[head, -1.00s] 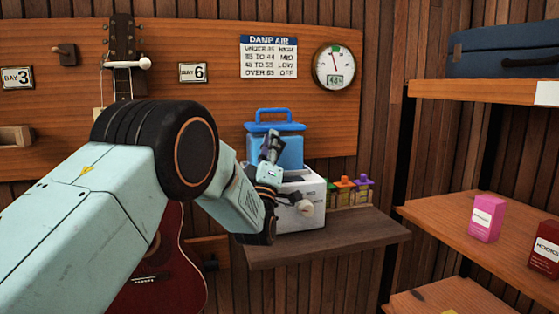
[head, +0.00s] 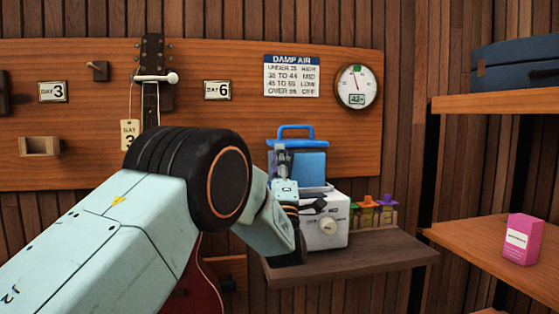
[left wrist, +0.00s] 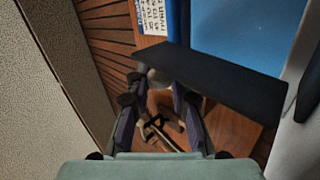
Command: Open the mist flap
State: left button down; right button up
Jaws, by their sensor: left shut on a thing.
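The humidifier is a white box (head: 335,238) with a round dial (head: 327,227) on its front and a blue tank (head: 311,166) with a handle behind. The tank also shows in the left wrist view (left wrist: 232,32). In the left wrist view, a flat dark plate (left wrist: 225,82), seemingly the mist flap, runs right from the fingertips (left wrist: 158,88). The gripper is shut on its near left end. The exact contact is partly hidden. My right gripper is not in view.
A card (head: 291,76) and a round gauge (head: 356,86) hang above. A pink box (head: 522,239) stands on the right shelf. A red ukulele hangs behind my arm.

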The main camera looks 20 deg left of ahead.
pick_arm(q)
jog(key=shift+f, duration=0.1)
jog(key=c, duration=1.2)
grip_release()
jog(key=v, duration=1.2)
